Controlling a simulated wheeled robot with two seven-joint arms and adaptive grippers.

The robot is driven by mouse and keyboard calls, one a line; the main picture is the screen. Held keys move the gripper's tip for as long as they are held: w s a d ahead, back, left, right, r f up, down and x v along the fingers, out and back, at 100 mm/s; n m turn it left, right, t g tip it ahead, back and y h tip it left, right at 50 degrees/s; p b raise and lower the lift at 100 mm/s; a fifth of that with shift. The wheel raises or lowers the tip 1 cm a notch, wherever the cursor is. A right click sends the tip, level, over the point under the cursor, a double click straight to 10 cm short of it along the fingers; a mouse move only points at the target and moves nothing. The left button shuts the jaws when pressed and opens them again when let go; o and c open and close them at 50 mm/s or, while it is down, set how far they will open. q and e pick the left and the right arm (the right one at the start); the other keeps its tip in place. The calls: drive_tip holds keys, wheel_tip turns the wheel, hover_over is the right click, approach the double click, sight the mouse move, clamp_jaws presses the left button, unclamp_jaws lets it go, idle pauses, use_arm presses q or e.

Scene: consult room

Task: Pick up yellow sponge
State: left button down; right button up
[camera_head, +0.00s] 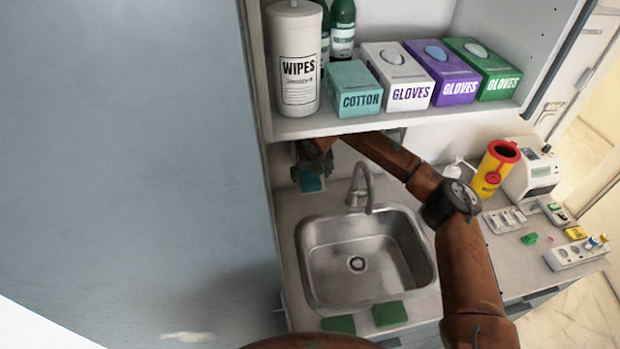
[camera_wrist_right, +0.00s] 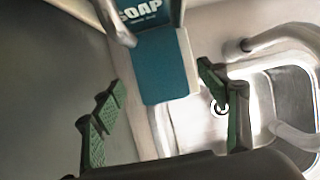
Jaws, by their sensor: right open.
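No sponge that is plainly yellow shows.
The steel sink (camera_head: 325,285) is empty, with a tall faucet (camera_head: 360,185). Above, a shelf (camera_head: 300,125) holds wipes, cotton and glove boxes. At right stand a yellow sharps bin (camera_head: 492,172), a white device (camera_head: 535,175) and a tube rack (camera_head: 578,254). A grey panel (camera_head: 120,160) fills the left.

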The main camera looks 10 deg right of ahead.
drive_tip(key=shift+x, duration=1)
drive_tip(key=shift+c, duration=0.5)
drive_tip(key=shift+r, duration=0.1)
drive_tip(key=c, duration=0.7)
drive_tip(key=shift+c, duration=0.2)
